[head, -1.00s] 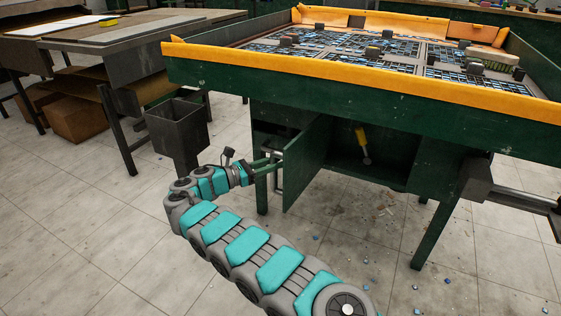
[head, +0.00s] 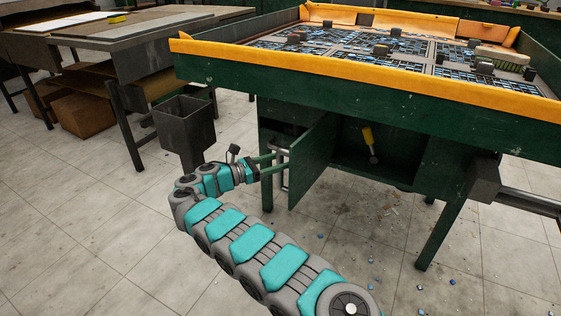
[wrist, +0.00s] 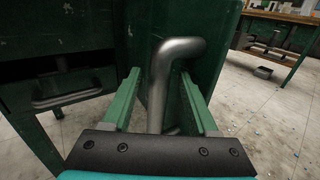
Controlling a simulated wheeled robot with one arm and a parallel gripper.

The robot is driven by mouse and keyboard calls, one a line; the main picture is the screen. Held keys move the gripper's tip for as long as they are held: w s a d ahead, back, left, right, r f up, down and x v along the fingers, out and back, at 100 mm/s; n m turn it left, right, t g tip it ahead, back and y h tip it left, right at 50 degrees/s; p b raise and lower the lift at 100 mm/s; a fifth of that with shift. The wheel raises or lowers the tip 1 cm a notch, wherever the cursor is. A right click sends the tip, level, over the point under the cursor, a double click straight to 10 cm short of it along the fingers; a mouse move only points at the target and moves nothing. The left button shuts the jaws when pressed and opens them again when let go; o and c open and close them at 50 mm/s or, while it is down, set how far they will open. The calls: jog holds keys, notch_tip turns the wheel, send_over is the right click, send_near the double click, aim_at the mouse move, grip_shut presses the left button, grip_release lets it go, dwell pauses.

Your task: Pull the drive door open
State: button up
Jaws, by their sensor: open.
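The drive door (head: 312,160) is a dark green panel under the mosaic table, and it stands swung open, with the cabinet inside showing to its right. Its grey bar handle (wrist: 165,85) fills the middle of the wrist view; the handle also shows in the head view (head: 285,170). My gripper (wrist: 160,85) is open, with one green finger on each side of the handle. I cannot tell whether either finger touches it. In the head view my gripper (head: 272,163) is at the door's outer face. A yellow-handled tool (head: 369,141) is inside the cabinet.
A drawer with a dark handle (wrist: 68,99) is left of the door. A grey bin (head: 185,125) stands left of my gripper. The table (head: 380,75) with its yellow rim overhangs the cabinet. Small chips lie on the tiled floor (head: 385,245); the floor at front left is clear.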

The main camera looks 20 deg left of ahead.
jog(key=v, duration=0.7)
jog(key=shift+b, duration=0.3)
jog(key=shift+s+a, duration=0.1)
jog(key=shift+s, duration=0.05)
